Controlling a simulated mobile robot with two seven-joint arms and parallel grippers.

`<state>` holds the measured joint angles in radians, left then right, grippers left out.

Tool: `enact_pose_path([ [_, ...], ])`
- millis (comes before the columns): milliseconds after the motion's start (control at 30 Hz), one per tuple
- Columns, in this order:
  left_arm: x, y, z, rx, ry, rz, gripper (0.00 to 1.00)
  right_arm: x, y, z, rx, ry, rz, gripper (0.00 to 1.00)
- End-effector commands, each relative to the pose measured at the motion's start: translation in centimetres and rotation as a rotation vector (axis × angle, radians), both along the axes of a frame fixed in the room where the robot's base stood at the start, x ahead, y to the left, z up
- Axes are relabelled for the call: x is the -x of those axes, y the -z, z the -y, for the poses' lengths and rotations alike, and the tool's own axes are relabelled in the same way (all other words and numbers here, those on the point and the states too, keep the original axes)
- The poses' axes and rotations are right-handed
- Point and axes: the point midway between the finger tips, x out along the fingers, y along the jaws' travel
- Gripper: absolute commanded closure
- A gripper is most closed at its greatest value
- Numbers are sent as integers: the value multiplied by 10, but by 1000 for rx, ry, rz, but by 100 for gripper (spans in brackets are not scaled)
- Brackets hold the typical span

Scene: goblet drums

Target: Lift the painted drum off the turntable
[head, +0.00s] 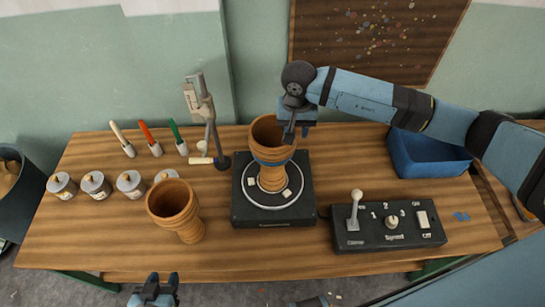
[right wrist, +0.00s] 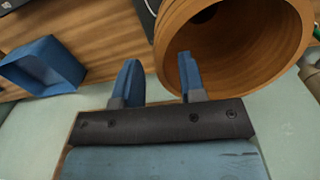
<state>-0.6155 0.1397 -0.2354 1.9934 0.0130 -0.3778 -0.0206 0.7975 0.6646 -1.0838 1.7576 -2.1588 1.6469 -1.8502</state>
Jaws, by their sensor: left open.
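The painted drum (head: 272,155), wooden with a blue band below its rim, stands upright on the dark turntable (head: 244,213). White pads sit beside its foot. My right gripper (head: 297,132) is at the drum's right rim. In the right wrist view, the drum (right wrist: 240,75) shows its round mouth, and the fingers of the right gripper (right wrist: 158,62) are apart, with one overlapping the rim. I cannot tell whether they touch the wall. My left gripper (head: 153,290) is open and empty, low in front of the table.
A plain drum (head: 175,208) stands left of the turntable. A control box (head: 385,235) with a clamp lever (head: 355,210) and speed knob is at right. A blue bin (head: 425,155) is behind it. Paint tins (head: 95,184), brushes (head: 150,139) and a stand (head: 200,105) are at left.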

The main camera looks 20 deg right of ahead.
Motion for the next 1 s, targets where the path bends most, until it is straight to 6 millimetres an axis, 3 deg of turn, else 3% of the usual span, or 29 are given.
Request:
enact_pose_path([
  [300,0,-16,0,0,0,1,57,-1,42,-1,-1,1,-3,63],
  [567,-1,-16,0,0,-1,1,57,-1,47,-1,-1,0,0,63],
  [733,-1,-16,0,0,-1,1,57,-1,47,-1,-1,0,0,97],
  [1000,-1,-16,0,0,-1,2,57,-1,47,-1,-1,0,0,100],
])
